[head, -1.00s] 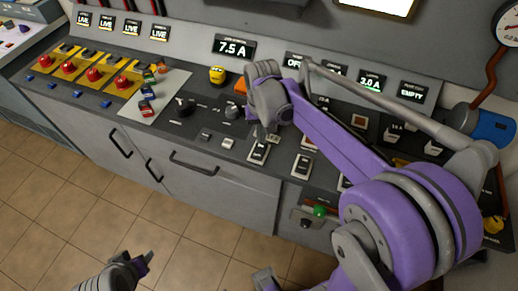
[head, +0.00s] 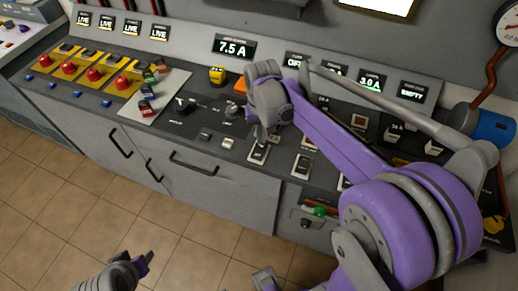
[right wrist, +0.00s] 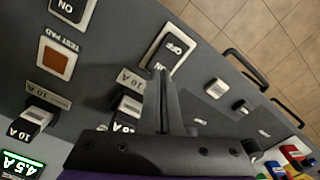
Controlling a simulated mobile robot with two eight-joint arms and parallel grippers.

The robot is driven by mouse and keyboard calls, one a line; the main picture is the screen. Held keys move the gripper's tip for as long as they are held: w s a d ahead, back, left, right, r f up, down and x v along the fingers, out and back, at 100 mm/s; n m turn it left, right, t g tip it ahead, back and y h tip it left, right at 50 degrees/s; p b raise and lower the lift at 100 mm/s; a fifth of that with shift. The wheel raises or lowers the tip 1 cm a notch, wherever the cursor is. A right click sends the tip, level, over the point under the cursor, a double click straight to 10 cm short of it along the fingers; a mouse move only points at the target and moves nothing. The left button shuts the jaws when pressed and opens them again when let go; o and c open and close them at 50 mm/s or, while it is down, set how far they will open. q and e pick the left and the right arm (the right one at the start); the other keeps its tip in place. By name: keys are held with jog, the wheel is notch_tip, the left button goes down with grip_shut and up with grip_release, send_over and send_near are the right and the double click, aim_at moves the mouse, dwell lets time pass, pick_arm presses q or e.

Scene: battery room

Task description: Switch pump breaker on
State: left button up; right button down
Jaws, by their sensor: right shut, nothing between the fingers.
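A row of black rocker switches in pale frames runs along the front of the console. One rocker (head: 258,152) is just below my right gripper (head: 262,134). In the right wrist view this rocker (right wrist: 171,48) reads OFF and ON and lies just beyond the fingertips. My right gripper (right wrist: 164,88) is shut and empty, pointing down at the panel; contact cannot be told. Another rocker (head: 302,164) stands to the right and shows its ON marking (right wrist: 72,8). I cannot read which is the pump breaker. My left gripper (head: 140,262) is low over the floor, its jaws unclear.
Red buttons on yellow plates (head: 95,74) and small coloured blocks (head: 150,88) are at the left. A dark knob (head: 186,104) and a 7.5 A display (head: 234,47) are nearby. Cabinet handles (head: 193,164) jut from the front. The floor (head: 60,200) is clear.

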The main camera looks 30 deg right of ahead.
aim_at(261, 146)
jog(key=shift+f+b, duration=0.55)
jog(key=shift+f, duration=0.4)
jog(key=shift+r, duration=0.1)
jog(key=shift+r+p, duration=2.25)
jog(key=shift+r, duration=1.25)
jog(key=shift+s, duration=0.1)
